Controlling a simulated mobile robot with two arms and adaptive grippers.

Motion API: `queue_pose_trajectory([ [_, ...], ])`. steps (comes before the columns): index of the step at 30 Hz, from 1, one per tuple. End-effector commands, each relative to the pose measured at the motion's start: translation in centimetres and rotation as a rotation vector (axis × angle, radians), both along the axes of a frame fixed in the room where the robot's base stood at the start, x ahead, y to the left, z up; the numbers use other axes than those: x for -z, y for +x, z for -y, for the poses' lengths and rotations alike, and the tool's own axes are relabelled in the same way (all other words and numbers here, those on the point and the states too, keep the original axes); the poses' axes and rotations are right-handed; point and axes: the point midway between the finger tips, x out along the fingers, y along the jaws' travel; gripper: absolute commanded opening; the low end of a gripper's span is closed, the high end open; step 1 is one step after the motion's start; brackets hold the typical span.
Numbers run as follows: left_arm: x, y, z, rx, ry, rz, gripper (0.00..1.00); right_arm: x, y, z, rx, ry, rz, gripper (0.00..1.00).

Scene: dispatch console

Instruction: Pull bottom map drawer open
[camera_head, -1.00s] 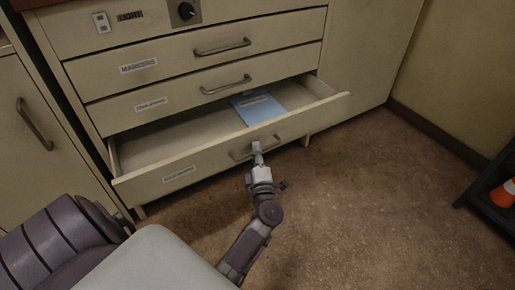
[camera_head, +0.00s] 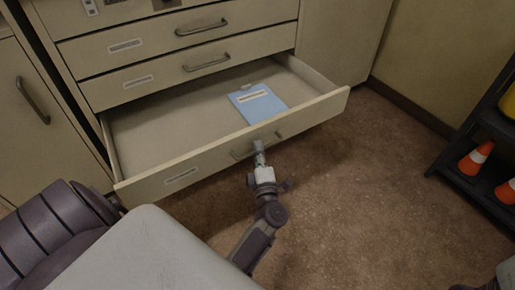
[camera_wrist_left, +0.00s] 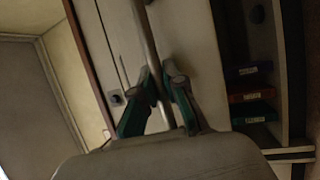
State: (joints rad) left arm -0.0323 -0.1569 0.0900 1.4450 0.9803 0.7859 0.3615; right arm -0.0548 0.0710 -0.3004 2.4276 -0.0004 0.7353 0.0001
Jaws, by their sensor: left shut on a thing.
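The bottom map drawer (camera_head: 212,166) is pulled well out of the beige cabinet, with its inside in view. Its bar handle (camera_head: 238,155) is on the front panel, partly covered by my gripper. My left gripper (camera_head: 259,148) is shut on this handle. In the left wrist view, the two green-padded fingers (camera_wrist_left: 160,88) stand on either side of the metal bar (camera_wrist_left: 147,40). A blue folder (camera_head: 258,102) with a pale label lies in the drawer toward the right.
Two shut drawers (camera_head: 150,73) with handles sit above. A cabinet door (camera_head: 30,130) is at the left. A dark shelf (camera_head: 462,185) with orange cones (camera_head: 475,158) stands at the right. Brown floor (camera_head: 350,190) in front of the drawer is clear.

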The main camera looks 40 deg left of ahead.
Motion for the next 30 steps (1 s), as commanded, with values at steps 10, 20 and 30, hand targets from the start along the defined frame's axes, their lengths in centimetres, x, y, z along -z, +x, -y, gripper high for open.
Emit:
queue_pose_trajectory([
  [10, 0.1, 0.0, 0.1, 0.001, -0.001, 0.000, 0.23, 0.1, 0.1, 0.0, -0.001, 0.000, -0.004, 0.73],
  [20, 0.1, -0.3, 0.3, 0.001, -0.001, -0.002, 0.23, 0.2, 0.1, 0.0, 0.001, -0.003, -0.010, 0.73],
  [30, 1.1, -3.7, 3.8, 0.002, -0.006, -0.004, 0.23, 0.1, 0.1, 0.0, 0.000, -0.002, -0.007, 0.73],
])
